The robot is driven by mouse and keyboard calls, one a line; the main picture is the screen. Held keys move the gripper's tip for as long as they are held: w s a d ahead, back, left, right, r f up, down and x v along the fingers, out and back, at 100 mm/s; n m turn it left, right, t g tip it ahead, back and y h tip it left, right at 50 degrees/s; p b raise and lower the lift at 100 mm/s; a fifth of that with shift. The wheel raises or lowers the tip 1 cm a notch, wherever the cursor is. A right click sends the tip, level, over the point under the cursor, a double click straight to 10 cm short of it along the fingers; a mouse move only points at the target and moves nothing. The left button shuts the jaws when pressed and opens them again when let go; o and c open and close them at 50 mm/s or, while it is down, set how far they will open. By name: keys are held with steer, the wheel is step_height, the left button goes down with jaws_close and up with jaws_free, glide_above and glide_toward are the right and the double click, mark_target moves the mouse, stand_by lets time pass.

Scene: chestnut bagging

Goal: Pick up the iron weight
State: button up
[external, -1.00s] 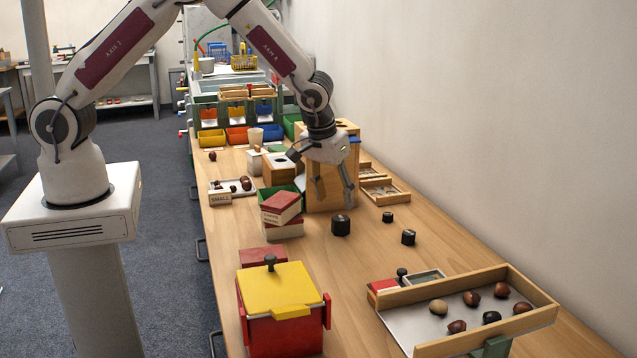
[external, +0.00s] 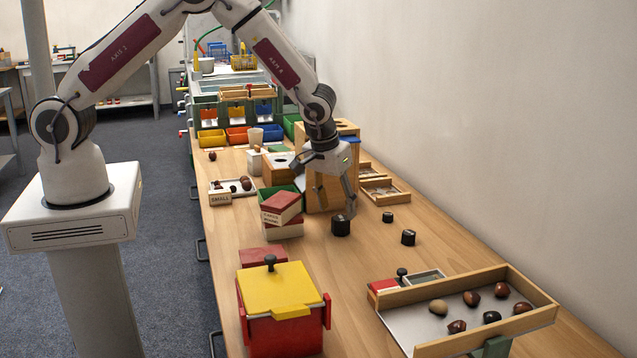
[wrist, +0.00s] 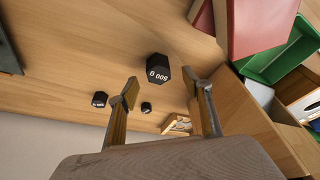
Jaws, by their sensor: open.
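Three black iron weights stand on the wooden table. The largest weight (external: 341,225), labelled 500 g in the wrist view (wrist: 158,69), is the nearest to my gripper. A smaller weight (external: 408,237) stands to its right, and another small weight (external: 388,217) stands further back. Both small ones also show in the wrist view, one at the left (wrist: 99,99) and one nearer the middle (wrist: 146,107). My gripper (external: 334,211) is open and empty, pointing down just behind and above the largest weight. In the wrist view, that weight lies just beyond the space between the fingertips (wrist: 160,84).
Red and cream boxes (external: 281,213) are stacked left of the largest weight. A wooden box (external: 318,193) stands close behind my gripper. A red bin with a yellow lid (external: 284,312) and a chestnut tray (external: 420,336) are in front. The table right of the weights is clear.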

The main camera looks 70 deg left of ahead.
mark_target(341, 218)
steer(key=shift+w+x, duration=0.2)
steer(key=shift+x, duration=2.25)
steer(key=shift+r, duration=0.1)
jaws_close()
